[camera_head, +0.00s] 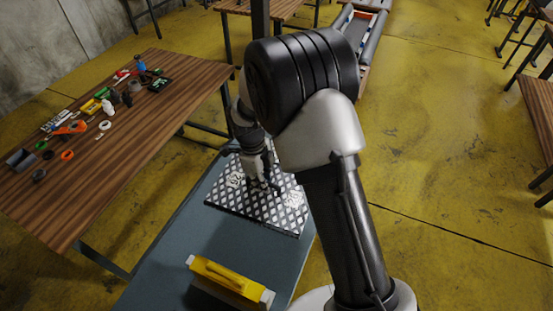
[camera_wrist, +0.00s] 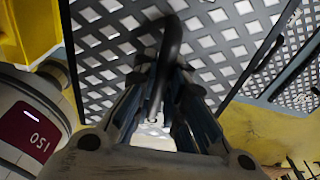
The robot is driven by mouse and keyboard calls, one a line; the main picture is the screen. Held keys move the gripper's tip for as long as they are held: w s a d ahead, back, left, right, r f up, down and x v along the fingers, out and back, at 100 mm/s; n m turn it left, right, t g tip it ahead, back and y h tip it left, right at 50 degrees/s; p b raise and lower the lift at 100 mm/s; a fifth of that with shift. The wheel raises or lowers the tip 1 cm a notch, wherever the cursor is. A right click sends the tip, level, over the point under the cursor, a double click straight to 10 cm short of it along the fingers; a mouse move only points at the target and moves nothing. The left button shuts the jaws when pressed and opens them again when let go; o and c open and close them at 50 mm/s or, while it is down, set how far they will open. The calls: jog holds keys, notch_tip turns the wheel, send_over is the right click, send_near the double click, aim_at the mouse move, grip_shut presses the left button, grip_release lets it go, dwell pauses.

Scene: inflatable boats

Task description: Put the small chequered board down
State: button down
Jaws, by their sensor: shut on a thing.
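The small chequered board (camera_head: 238,198) is a flat dark panel with rows of pale diamonds and a few pale patches. It is over a blue-grey surface (camera_head: 165,265) in the head view; I cannot tell whether it touches that surface. My gripper (camera_head: 266,181) is over the board's middle, partly hidden by my arm. In the wrist view the board (camera_wrist: 225,55) fills the top, and my gripper (camera_wrist: 165,95) is shut on a dark curved handle (camera_wrist: 171,45) at the board's face.
A yellow case with pale ends (camera_head: 228,279) is on the blue-grey surface, near the board. A wooden table (camera_head: 125,150) at left carries several tools and small parts. More tables stand at the back and right. Yellow floor (camera_head: 440,130) at right is open.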

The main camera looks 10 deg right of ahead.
jog(key=shift+a+f, duration=0.15)
jog(key=shift+f, duration=0.1)
jog(key=shift+m, duration=0.3)
notch_tip(320, 180, down, 20)
jog(key=b, duration=0.2)
jog(key=shift+w+r+b, duration=0.1)
jog(key=shift+r+b, duration=0.15)
jog(key=shift+b, duration=0.15)
jog(key=shift+f, duration=0.1)
jog(key=c, duration=2)
grip_release()
jog(key=o, duration=0.4)
jog(key=shift+c, duration=0.2)
